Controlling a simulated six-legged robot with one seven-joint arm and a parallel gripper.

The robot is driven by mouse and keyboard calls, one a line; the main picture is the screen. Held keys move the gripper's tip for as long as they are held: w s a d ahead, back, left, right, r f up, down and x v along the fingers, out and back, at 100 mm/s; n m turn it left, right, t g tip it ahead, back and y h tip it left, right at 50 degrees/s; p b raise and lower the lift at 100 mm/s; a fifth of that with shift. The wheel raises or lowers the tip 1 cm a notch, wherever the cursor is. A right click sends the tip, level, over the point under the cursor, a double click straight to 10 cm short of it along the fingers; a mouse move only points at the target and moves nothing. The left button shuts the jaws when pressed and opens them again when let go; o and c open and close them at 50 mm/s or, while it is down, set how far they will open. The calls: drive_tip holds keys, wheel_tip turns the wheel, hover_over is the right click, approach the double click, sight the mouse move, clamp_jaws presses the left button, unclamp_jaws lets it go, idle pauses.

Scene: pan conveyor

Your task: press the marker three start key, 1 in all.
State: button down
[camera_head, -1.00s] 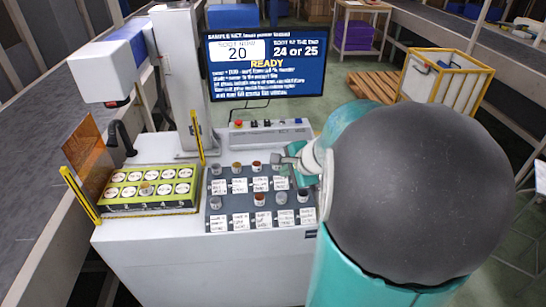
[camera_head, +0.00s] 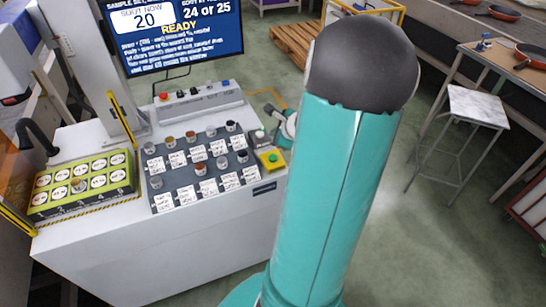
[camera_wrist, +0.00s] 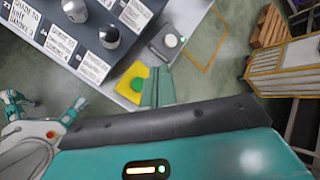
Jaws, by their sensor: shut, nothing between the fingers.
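A green button (camera_head: 273,157) sits on a yellow box at the right end of the white console (camera_head: 215,235). It also shows in the wrist view (camera_wrist: 137,84), just left of my fingertips. A grey box with a pale round button (camera_head: 261,135) stands behind it; in the wrist view that button (camera_wrist: 171,41) lies beyond my fingertips. I cannot read which of these is the marker three start key. My gripper (camera_wrist: 157,70) is shut and empty, above the console's right edge. In the head view my gripper (camera_head: 272,112) is partly hidden by my arm.
A grey panel (camera_head: 180,187) with several labelled capped pieces fills the console's middle. A green-yellow tray (camera_head: 125,197) of round white discs stands at left. A screen (camera_head: 180,40) reading READY stands behind. A white-topped stool (camera_head: 478,105) stands at right, with open floor before it.

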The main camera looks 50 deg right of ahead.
sight(275, 159)
drive_tip(key=shift+f, duration=3.9)
drive_tip(key=shift+f, duration=0.4)
drive_tip(key=shift+f, duration=0.4)
drive_tip(key=shift+r, duration=0.85)
drive_tip(key=shift+r, duration=2.5)
